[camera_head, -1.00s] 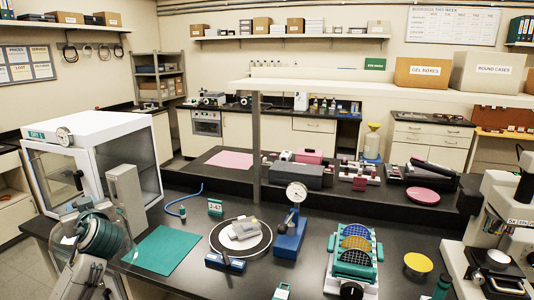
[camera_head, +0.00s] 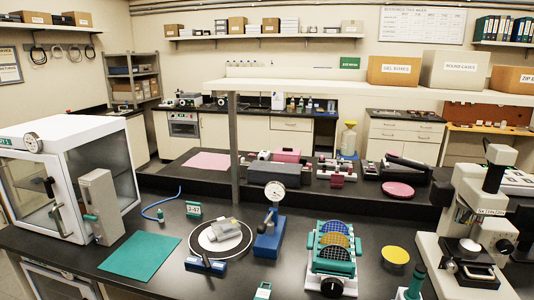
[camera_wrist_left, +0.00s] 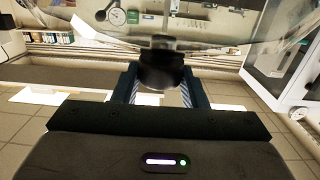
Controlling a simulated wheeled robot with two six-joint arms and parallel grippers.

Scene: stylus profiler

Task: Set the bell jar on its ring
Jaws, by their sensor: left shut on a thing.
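The bell jar (camera_wrist_left: 225,45) shows in the left wrist view as a clear, curved glass wall with a dark knob (camera_wrist_left: 161,72). My left gripper (camera_wrist_left: 160,92) is shut on that knob, one blue finger on each side. The jar and left gripper are outside the head view, so their distance from the ring cannot be told. My right gripper is in neither view.
A blue stand with a dial gauge (camera_head: 270,235) is close to the ring's right side, and a blue-handled tool (camera_head: 205,265) touches its front edge. A green mat (camera_head: 140,257) lies left. A white cabinet (camera_head: 95,140) and a microscope (camera_head: 475,225) flank the bench.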

